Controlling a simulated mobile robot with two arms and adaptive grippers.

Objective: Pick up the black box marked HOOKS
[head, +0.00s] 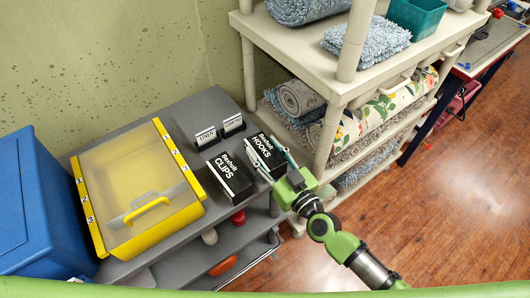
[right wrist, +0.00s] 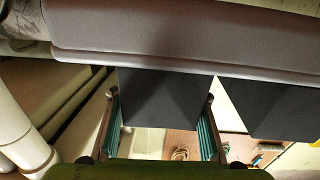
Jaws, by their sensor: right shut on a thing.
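The black box marked HOOKS (head: 265,152) is at the right edge of the grey cart top, its white lettering facing up in the head view. My right gripper (head: 262,145) is shut on it, one finger on each side. In the right wrist view the box (right wrist: 163,96) shows as a dark block between the two teal finger pads, against the grey cart edge (right wrist: 180,50). I cannot tell whether it is lifted off the cart. My left gripper is not in view.
A black box marked CLIPS (head: 229,177) stands close to the left of HOOKS. Two small labelled holders (head: 206,137) sit behind. A yellow-framed case (head: 140,190) and a blue bin (head: 38,205) are further left. A beige shelf (head: 300,60) with rugs stands close on the right.

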